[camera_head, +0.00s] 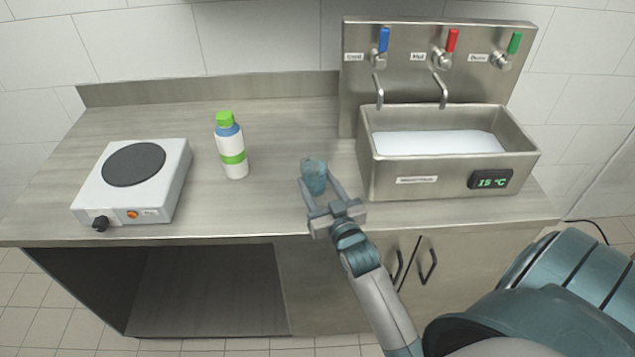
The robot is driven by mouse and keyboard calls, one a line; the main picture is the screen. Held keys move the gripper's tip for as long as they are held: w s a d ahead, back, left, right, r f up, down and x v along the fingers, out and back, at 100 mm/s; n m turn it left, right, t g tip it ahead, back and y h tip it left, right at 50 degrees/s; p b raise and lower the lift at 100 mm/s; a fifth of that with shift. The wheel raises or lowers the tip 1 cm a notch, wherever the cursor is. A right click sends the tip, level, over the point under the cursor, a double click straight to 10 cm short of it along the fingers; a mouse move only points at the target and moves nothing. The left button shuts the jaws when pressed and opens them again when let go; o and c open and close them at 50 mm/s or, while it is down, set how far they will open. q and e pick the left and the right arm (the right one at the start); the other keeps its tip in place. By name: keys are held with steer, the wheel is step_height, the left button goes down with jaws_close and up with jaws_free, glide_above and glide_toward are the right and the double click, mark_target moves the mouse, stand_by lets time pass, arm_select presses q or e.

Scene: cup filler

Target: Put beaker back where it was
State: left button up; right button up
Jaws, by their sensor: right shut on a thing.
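The beaker (314,174) is small, clear and bluish. It is between the fingers of my right gripper (318,184), left of the sink on the front half of the counter (275,205). The right gripper is shut on it, and the beaker looks roughly upright. I cannot tell whether its base touches the counter. The fingers partly hide its sides. My left gripper is not in view.
A metal sink (375,180) with liquid stands at the right, under blue, red and green taps; its display reads 15 °C. A white bottle (231,150) with a green cap stands left of the beaker. A hot plate (165,185) is at the far left.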

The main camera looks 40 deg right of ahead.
steer(key=shift+f, duration=0.15)
steer(key=o, duration=1.3)
steer(key=shift+c, duration=0.2)
